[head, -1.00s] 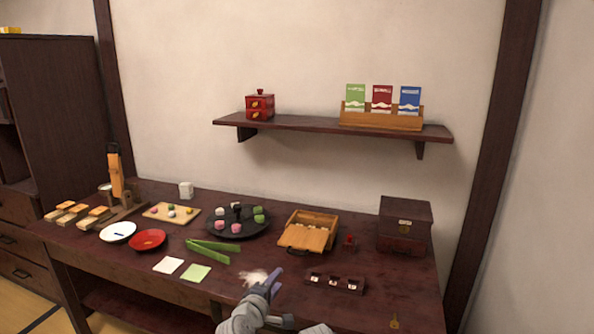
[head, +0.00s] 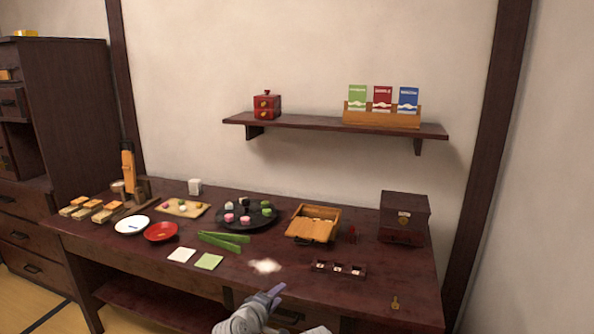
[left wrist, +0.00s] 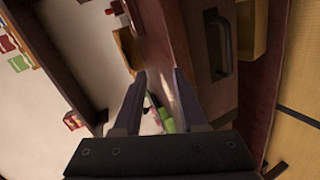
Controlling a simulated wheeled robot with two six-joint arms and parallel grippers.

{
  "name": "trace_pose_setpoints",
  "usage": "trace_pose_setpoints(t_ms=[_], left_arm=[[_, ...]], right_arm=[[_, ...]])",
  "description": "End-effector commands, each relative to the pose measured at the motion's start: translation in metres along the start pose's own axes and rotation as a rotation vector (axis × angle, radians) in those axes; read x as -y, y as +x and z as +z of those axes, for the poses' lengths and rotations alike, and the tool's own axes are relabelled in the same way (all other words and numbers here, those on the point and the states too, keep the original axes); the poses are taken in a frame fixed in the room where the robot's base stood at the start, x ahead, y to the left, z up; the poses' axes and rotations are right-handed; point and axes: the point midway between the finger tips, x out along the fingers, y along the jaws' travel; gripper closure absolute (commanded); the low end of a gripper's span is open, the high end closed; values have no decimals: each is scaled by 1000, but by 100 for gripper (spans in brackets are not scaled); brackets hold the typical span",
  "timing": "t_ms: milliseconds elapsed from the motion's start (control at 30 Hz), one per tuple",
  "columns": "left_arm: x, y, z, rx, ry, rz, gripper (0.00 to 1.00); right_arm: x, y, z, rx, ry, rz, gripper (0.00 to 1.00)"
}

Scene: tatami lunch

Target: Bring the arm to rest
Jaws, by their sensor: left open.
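My left gripper (head: 275,292) shows low in the middle of the head view, in front of the table's front edge in the picture. Its gap to the edge is hard to judge. In the left wrist view its two fingers stand apart (left wrist: 158,98) with nothing held between them. Behind them in that view are the table's dark wood, a drawer handle and some green, all tilted. My right gripper is not in view.
The dark table (head: 225,274) carries a white plate (head: 132,225), a red plate (head: 160,231), green tongs (head: 222,241), a black tray (head: 247,227), a wooden box (head: 313,225) and a dark chest (head: 404,217). A shelf (head: 330,128) hangs above.

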Motion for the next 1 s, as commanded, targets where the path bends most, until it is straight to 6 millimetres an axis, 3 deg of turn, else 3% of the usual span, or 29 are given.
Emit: trace_pose_setpoints(t_ms=[167,367,600,800,867,900,1000], left_arm=[[30,-2,6,70,163,-125,59],[82,-16,12,205,416,-336,59],[158,-65,2,458,734,-663,59],[199,-116,-12,676,891,-889,59],[207,-132,-16,741,921,-949,59],[188,-136,-12,742,929,-937,59],[168,-142,-6,757,948,-936,59]], right_arm=[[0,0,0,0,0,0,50],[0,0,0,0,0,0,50],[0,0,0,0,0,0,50],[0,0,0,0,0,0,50],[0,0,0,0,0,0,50],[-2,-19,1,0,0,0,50],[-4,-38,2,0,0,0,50]])
